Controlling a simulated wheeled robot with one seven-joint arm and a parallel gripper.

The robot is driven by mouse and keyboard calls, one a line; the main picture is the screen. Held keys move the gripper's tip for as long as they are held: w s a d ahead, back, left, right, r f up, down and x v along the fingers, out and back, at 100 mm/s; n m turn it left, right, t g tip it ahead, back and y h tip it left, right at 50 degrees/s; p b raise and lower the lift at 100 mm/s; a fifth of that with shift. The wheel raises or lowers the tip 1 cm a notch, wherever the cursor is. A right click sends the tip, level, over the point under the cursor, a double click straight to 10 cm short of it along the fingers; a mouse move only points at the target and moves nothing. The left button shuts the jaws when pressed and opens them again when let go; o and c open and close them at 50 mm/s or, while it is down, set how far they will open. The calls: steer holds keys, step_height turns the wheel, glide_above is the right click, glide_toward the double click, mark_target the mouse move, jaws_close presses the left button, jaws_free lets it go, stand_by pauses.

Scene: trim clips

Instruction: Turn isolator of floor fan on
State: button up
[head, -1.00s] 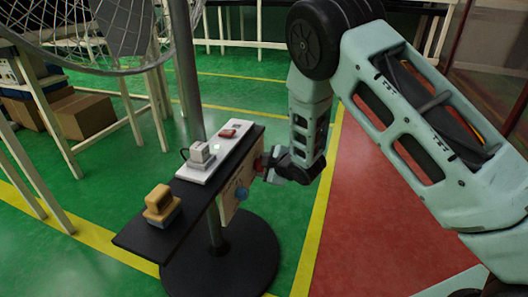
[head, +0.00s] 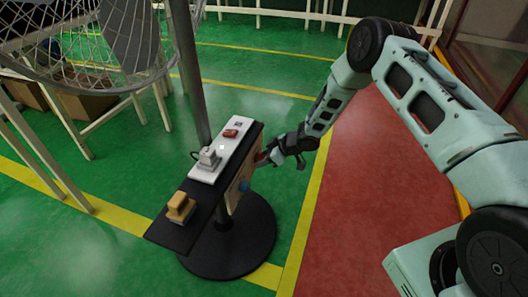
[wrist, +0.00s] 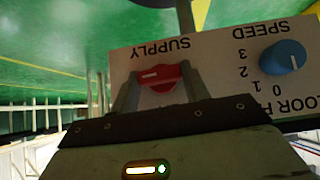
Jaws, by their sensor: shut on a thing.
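The floor fan has a wire cage (head: 95,55), a grey pole (head: 187,75) and a round black base (head: 232,245). Its control panel (wrist: 215,60) is upside down in the wrist view. The red isolator knob (wrist: 160,82), beside the word SUPPLY, sits between my gripper's fingers (wrist: 160,92). My gripper is shut on it. The knob's long side lies roughly across the wrist picture, with a pale mark towards its left. In the head view my gripper (head: 268,156) is at the panel's right side and largely hides the knob.
A blue speed knob (wrist: 283,57) with numbers sits beside the isolator. A black shelf (head: 178,231) on the pole holds a yellow-topped block (head: 180,206) and a white strip (head: 232,135) with small items. Boxes (head: 88,106) stand at left. Red floor (head: 365,190) at right is clear.

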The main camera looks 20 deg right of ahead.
steer(key=shift+p, duration=0.35)
stand_by(0.3)
steer(key=o, duration=1)
steer(key=p+v, duration=0.1)
steer(key=v, duration=0.4)
steer(key=p+v, duration=0.1)
steer(key=v, duration=0.5)
steer(key=p+v, duration=0.1)
steer(key=v, duration=0.5)
steer(key=shift+w+d+r, duration=0.1)
steer(key=shift+w+d, duration=0.1)
steer(key=shift+d, duration=0.1)
